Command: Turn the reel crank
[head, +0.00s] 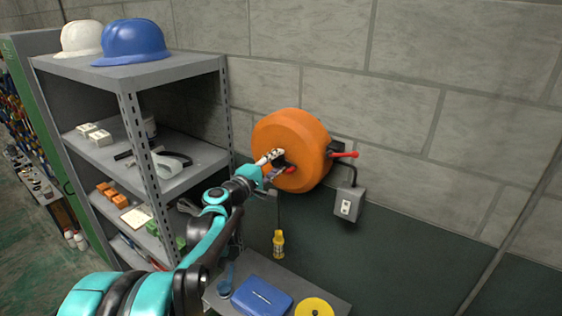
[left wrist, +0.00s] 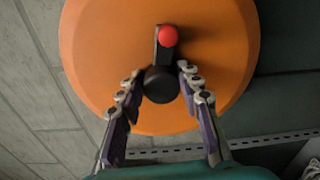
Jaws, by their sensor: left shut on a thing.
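The orange cord reel (head: 292,140) is mounted on the block wall. In the left wrist view its orange face (left wrist: 95,50) fills most of the picture. The reel crank (left wrist: 167,48) is a black arm running from a round black hub to a red knob (left wrist: 168,35); the red knob also shows in the head view (head: 290,170). My left gripper (head: 272,160) is at the reel's front face. The exact contact is hard to see. My right gripper is out of view.
A red lever (head: 344,155) sticks out at the reel's right side, above a grey outlet box (head: 347,204). A yellow plug (head: 278,244) hangs below. A grey shelf unit (head: 150,66) with helmets stands left. A lower surface holds a blue case (head: 261,297) and yellow disc (head: 314,307).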

